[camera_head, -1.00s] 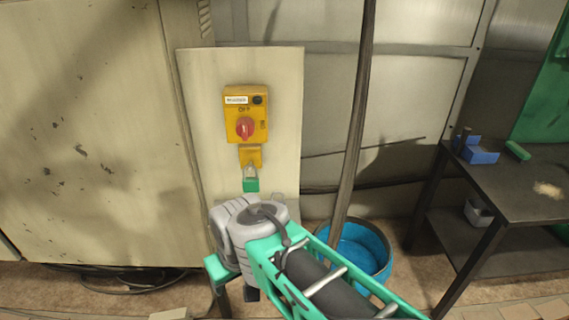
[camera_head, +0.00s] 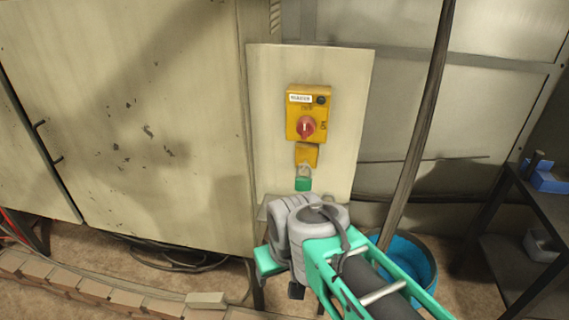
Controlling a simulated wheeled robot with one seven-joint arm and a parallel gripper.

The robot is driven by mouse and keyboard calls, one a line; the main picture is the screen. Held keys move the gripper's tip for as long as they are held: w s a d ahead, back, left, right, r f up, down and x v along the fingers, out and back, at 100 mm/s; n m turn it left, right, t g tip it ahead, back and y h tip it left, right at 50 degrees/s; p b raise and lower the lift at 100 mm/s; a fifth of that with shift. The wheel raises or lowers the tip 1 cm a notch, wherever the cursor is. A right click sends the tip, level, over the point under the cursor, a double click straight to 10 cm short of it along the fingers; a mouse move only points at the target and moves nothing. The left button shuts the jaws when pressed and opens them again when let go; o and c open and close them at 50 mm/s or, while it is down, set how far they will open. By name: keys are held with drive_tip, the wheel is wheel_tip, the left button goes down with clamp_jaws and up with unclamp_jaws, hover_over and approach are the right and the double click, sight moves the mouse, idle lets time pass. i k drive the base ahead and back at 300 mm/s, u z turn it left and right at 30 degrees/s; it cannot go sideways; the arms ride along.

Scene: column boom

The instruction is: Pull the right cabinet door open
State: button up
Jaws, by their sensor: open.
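The right cabinet door (camera_head: 150,125) is the large cream, scuffed panel at the left of the head view. It looks shut, with a narrow dark seam along its left edge. Two small dark fittings (camera_head: 57,160) sit at that seam; I cannot tell whether one is the handle. My gripper (camera_head: 277,292) hangs low, right of the door, below the upright switch panel. Its dark fingers look apart and empty, partly hidden by the grey wrist. It is well away from the seam.
A blue tub (camera_head: 425,270) and a dark table (camera_head: 535,200) stand right. Low bricks (camera_head: 95,289) line the floor before the cabinet.

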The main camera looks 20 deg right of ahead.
sight(136, 106)
drive_tip(key=z, duration=0.5)
drive_tip(key=k, duration=0.6)
drive_tip(key=u, duration=0.25)
drive_tip(key=i, duration=0.6)
drive_tip(key=u, duration=1.8)
drive_tip(key=i, duration=1.25)
drive_tip(key=u, duration=1.3)
